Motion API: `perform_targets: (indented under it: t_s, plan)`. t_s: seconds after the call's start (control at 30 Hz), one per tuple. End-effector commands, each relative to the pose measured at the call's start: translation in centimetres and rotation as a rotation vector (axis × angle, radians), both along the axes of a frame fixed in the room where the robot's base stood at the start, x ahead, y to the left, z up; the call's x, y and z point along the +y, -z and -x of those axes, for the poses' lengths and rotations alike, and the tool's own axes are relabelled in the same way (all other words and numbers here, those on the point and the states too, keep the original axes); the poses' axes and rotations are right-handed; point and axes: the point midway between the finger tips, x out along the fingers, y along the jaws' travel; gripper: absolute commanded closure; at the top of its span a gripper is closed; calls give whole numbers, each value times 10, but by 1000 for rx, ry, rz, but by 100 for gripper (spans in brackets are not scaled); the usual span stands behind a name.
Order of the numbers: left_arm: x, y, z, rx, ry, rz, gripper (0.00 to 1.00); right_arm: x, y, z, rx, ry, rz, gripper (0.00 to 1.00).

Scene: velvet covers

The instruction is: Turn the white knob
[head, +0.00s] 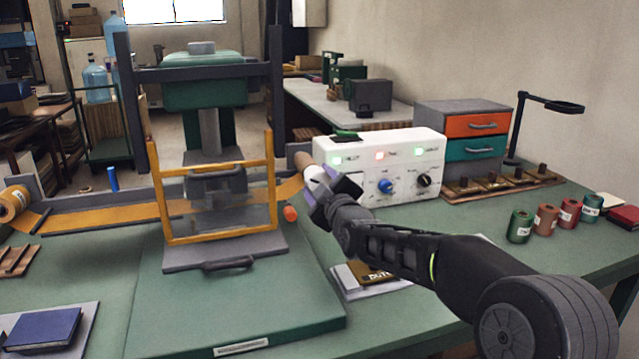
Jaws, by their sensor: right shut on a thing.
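The white control box (409,148) stands at the back of the green table, with several small lights and a row of knobs on its front. The blue knob (385,186) and the black knob (423,180) show clearly. My right gripper (334,187) is at the left part of the box front, shut on what seems to be the white knob. The gripper hides that knob, so its angle cannot be seen. My left gripper is not in view.
A green press with a yellow guard frame (163,192) stands left of my right gripper. A small orange-red piece (290,213) lies beside it. A drawer unit (464,108) and several spools (520,226) are to the right. A labelled book (372,274) lies below my arm.

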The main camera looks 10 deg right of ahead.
Motion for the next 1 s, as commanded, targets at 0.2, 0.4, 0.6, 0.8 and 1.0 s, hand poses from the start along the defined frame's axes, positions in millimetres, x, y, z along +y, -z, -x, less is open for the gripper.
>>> perform_targets:
  t_s: [0.2,0.4,0.6,0.8,1.0]
  plan:
    - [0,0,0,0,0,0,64,0,0,0,0,0,7,87]
    - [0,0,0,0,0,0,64,0,0,0,0,0,6,45]
    - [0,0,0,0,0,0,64,0,0,0,0,0,5,29]
    - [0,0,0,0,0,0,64,0,0,0,0,0,5,25]
    - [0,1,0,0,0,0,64,0,0,4,0,0,5,25]
